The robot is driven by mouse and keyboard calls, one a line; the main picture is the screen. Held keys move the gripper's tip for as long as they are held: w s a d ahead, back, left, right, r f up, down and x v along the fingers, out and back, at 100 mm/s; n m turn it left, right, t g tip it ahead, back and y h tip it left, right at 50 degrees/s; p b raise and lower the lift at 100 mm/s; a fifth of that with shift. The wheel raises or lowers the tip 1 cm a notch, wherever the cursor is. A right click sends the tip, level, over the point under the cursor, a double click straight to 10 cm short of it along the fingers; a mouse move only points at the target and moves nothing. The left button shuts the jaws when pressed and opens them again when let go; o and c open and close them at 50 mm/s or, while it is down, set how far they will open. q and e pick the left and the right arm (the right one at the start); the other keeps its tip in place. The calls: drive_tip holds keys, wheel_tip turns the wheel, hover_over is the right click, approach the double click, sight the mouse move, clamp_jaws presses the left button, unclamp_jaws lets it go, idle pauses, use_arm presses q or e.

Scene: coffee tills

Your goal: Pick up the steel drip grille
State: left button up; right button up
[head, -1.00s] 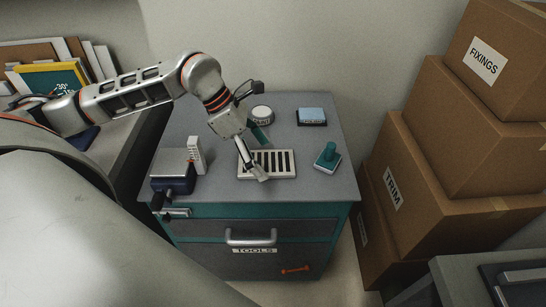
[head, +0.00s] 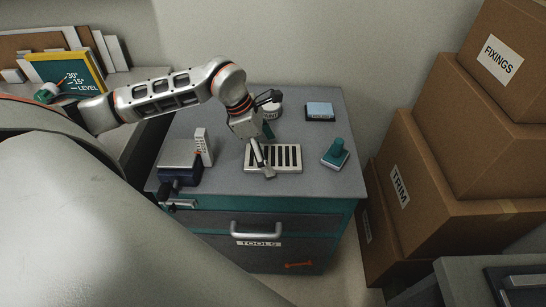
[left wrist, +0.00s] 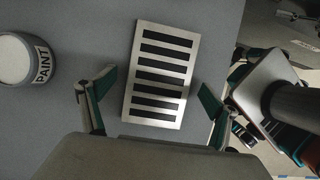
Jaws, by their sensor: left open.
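The steel drip grille (head: 290,153) is a pale flat plate with a row of dark slots. It lies flat on the grey top of the tool cabinet. It also shows in the left wrist view (left wrist: 190,48), between the fingers at their tips. My left gripper (head: 264,163) is over the left part of the grille, pointing down, and hides some of it. In the left wrist view my left gripper (left wrist: 157,82) is open, one finger to each side of the grille, with nothing held. I cannot tell whether the fingertips touch the cabinet top. My right gripper is not in view.
A paint tin (left wrist: 14,62) stands behind the grille. A teal-handled block (head: 335,153) is right of it, and a blue-topped pad (head: 320,111) is behind. A dark vise-like tool (head: 180,175) is left. Cardboard boxes (head: 430,190) stack at right. The cabinet top's front is clear.

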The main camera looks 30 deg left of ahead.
use_arm(q)
drive_tip(key=c, duration=1.5)
drive_tip(key=shift+c, duration=1)
drive_tip(key=shift+r, duration=0.1)
